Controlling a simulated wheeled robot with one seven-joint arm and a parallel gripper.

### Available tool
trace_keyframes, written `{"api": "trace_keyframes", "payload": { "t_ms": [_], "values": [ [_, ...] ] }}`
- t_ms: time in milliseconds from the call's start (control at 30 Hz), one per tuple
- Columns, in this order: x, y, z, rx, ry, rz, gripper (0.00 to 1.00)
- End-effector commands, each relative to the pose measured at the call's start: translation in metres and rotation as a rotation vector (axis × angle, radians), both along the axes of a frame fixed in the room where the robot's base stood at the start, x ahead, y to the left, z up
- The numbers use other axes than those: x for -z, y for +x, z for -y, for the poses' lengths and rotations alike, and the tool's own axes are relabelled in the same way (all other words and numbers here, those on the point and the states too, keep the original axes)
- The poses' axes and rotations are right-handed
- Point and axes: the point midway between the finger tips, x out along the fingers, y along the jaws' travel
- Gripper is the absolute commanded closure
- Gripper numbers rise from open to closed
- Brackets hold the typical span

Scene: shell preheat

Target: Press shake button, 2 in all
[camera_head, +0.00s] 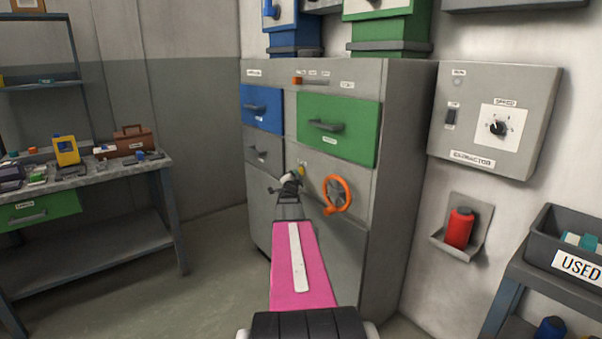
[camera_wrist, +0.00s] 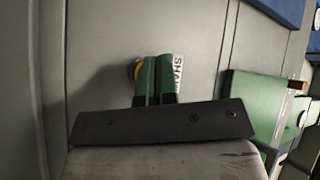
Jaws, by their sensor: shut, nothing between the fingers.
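The shake button is a small yellow button (camera_head: 302,170) on the grey cabinet front, between the drawers and the orange handwheel. In the wrist view, part of the yellow button (camera_wrist: 136,69) shows at the left edge of my gripper's fingers (camera_wrist: 155,62). A white label reading "SHA…" (camera_wrist: 179,73) sits just right of the fingers, its end hidden. My gripper (camera_head: 290,181) is shut and empty, pointing at the cabinet just left of and below the button in the head view. The fingers partly cover the button in the wrist view. I cannot tell whether they touch it.
The orange handwheel (camera_head: 337,194) sticks out right of my gripper. The green drawer (camera_head: 338,128) and blue drawer (camera_head: 261,108) are above. A workbench (camera_head: 95,172) stands left. A red canister (camera_head: 459,227) and a bin marked "USED" (camera_head: 575,263) are right.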

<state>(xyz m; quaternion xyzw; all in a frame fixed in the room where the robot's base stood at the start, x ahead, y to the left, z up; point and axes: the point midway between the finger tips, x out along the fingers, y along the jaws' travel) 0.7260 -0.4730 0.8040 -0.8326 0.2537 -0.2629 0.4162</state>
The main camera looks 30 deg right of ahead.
Motion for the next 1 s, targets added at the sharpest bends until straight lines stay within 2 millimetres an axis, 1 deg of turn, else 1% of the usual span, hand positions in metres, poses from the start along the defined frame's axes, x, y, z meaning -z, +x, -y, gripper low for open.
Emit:
{"api": "trace_keyframes", "payload": {
  "t_ms": [233,1000],
  "values": [
    [-0.0001,0.0009,0.0075,0.000,0.000,0.000,1.00],
    [-0.0002,0.0012,0.0114,0.000,0.000,0.000,1.00]
  ]
}}
